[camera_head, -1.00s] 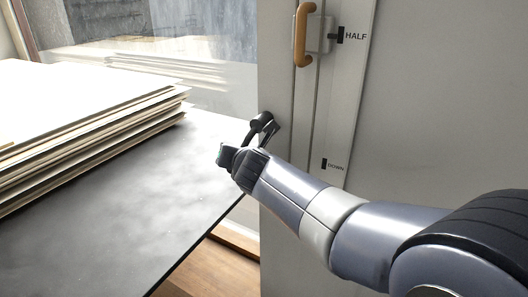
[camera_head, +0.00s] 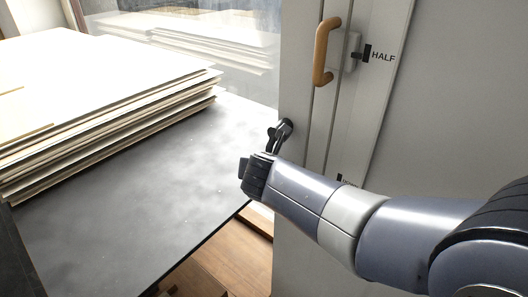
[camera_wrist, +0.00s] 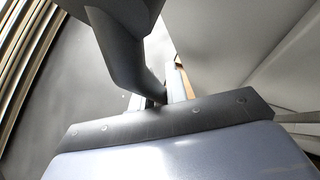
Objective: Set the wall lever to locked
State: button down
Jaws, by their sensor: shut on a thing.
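A dark wall lever (camera_head: 284,129) sits at the edge of the pale wall panel in the head view, beyond the black tabletop. My gripper (camera_head: 262,158) reaches it from the lower right and is shut on its lower part.
An orange handle (camera_head: 325,52) stands on a vertical wall track, beside a HALF mark (camera_head: 383,57). A lower mark is mostly hidden by my arm. A stack of pale boards (camera_head: 100,95) lies on the black table (camera_head: 150,180) at left. Wooden floor (camera_head: 215,265) shows below.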

jog(key=shift+s+d+p, duration=0.15)
jog(key=shift+d+p, duration=0.05)
jog(key=shift+p, duration=0.2)
jog(key=shift+f, duration=0.1)
jog(key=c, duration=1.4)
grip_release()
jog(key=v, duration=1.1)
jog(key=shift+w+a, duration=0.1)
jog(key=shift+w, duration=0.15)
jog(key=x, duration=1)
jog(key=shift+w+f, duration=0.2)
jog(key=shift+f, duration=0.1)
